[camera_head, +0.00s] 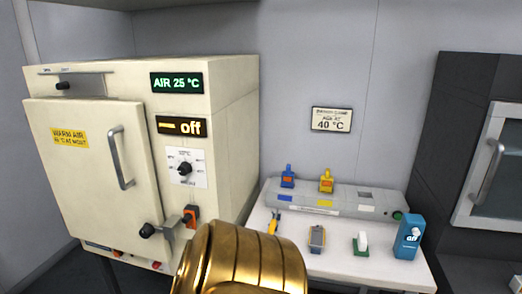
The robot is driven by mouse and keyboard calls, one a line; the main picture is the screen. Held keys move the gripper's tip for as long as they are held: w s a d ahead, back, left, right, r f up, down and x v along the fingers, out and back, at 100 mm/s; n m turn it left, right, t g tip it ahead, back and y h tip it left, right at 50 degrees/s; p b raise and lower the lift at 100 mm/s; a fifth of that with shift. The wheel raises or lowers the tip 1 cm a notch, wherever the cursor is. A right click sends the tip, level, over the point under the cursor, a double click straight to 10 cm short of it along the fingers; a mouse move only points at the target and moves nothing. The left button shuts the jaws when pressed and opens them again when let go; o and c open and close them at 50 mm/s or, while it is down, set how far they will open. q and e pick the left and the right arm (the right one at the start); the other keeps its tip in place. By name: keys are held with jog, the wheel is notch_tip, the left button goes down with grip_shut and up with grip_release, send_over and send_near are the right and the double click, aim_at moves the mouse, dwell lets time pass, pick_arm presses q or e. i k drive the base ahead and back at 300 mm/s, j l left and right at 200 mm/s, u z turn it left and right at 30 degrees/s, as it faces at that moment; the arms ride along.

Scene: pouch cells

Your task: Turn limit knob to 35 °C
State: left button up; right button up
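The cream oven (230,120) stands at the left with its door shut. On its front panel a black knob (184,169) sits on a white dial plate with small markings. This looks like the limit knob; the print and the knob's exact setting are too small to read. Above it a green display (177,83) reads "AIR 25 °C" and an amber display (181,127) reads "off". A gold rounded part of my own body fills the bottom middle, below and right of the dial. No gripper fingers show, and nothing touches the knob.
The oven door has a grey handle (122,158). A black knob (147,230) on a grey lever and an orange switch (191,216) lie below the dial. A white table (330,262) at right holds a grey station and several small tools. A wall sign (331,119) reads "40 °C".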

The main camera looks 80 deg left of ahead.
aim_at(156, 264)
jog(key=u, duration=3.45)
